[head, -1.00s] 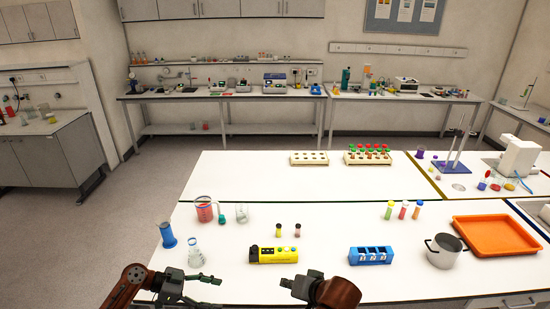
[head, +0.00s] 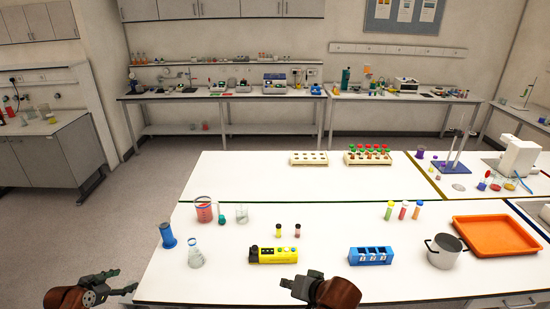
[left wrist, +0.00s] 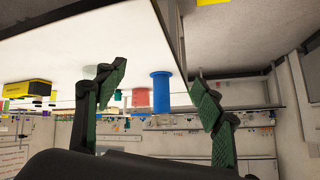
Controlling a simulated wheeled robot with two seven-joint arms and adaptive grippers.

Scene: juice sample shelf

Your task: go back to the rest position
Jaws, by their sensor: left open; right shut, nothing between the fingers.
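My left gripper (head: 118,283) is at the lower left of the head view, off the left edge of the white table (head: 225,285). In the left wrist view its two green-padded fingers (left wrist: 158,98) are spread wide with nothing between them touching. Beyond them, upside down, show the blue cylinder (left wrist: 161,92) and the red-filled beaker (left wrist: 141,98). My right gripper (head: 297,284) is at the front edge of the table, shut and empty. Its fingertips are small in the head view.
On the table stand the blue cylinder (head: 167,235), a flask (head: 195,253), a red-filled beaker (head: 204,209), a yellow block (head: 270,255), a blue rack (head: 369,256), a pot (head: 444,251) and an orange tray (head: 470,246). Open floor lies left of the table.

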